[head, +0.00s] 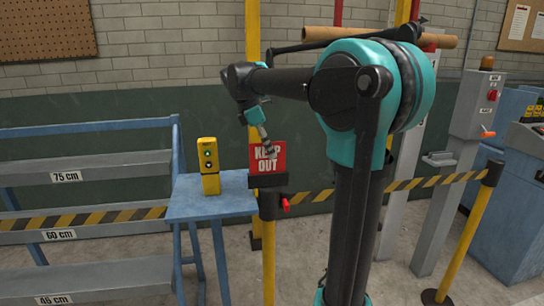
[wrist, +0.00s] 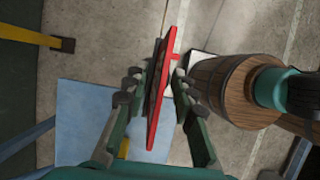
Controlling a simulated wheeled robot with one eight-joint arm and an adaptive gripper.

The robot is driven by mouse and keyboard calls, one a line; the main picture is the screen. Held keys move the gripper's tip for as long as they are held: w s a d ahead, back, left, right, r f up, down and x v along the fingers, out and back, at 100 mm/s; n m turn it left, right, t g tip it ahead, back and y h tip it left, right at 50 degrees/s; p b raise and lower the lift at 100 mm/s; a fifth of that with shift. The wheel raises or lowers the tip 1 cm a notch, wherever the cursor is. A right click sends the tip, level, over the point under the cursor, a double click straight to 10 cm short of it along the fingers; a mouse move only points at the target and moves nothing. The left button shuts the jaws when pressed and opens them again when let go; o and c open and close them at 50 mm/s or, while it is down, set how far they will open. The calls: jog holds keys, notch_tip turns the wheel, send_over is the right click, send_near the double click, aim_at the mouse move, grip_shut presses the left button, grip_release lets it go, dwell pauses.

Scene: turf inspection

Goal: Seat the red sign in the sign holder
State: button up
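The red sign (head: 267,157) reads KEEP OUT and stands about upright in the head view. Its lower edge is at the black sign holder (head: 268,184) on top of a yellow post; I cannot tell whether it is inside the slot. My gripper (head: 266,147) comes down from the upper left onto the sign's top part. The holder is not clearly seen in the wrist view.
A blue table (head: 205,207) with a yellow box (head: 209,165) bearing round lights stands just left of the holder. A red knob (head: 285,204) sticks out beside the holder. Striped barrier tape (head: 430,182) runs right to another yellow post.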

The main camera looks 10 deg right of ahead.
jog(key=v, duration=0.9)
jog(key=shift+a+r, duration=0.1)
jog(key=shift+r, duration=0.05)
